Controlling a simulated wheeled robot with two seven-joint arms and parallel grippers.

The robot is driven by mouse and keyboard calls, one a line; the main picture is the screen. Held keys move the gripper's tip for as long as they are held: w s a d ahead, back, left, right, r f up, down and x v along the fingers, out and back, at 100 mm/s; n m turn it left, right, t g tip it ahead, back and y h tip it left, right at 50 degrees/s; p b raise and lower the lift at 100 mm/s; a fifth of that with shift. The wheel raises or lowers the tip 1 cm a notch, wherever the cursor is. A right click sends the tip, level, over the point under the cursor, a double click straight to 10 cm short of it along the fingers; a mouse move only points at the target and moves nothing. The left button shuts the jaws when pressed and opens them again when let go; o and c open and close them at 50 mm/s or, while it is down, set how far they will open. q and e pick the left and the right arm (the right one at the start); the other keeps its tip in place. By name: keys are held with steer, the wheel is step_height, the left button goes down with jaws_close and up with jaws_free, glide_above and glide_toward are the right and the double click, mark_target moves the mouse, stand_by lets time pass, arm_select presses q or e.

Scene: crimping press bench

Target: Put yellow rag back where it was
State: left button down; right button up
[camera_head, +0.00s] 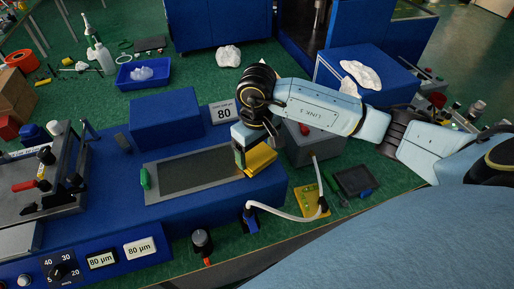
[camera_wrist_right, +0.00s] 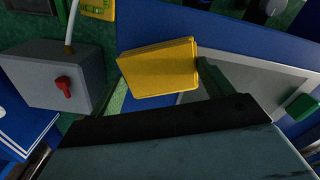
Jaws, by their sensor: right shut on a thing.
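The yellow rag (camera_head: 262,159), a folded flat block, is held by my right gripper (camera_head: 243,160) at the right end of the grey framed plate on the blue press bench. In the right wrist view the rag (camera_wrist_right: 158,68) sits between the two fingers, its broad face showing. I cannot tell whether its underside touches the bench or plate. My left gripper is not in view.
The grey plate (camera_head: 190,172) has a green handle (camera_head: 145,178) at its left. A grey box (camera_head: 312,148) with a red switch stands close right of the rag. A white hose (camera_head: 285,213) curves in front. White rags (camera_head: 228,56) lie farther back.

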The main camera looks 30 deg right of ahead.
mark_target(257, 155)
steer(key=shift+f+b, duration=0.35)
steer(key=shift+b, duration=0.15)
steer(key=o, duration=0.9)
steer(key=shift+r+p, duration=0.35)
steer(key=shift+p, duration=0.1)
step_height(257, 155, up, 12)
steer(key=shift+r+b, duration=0.1)
steer(key=shift+b, duration=0.6)
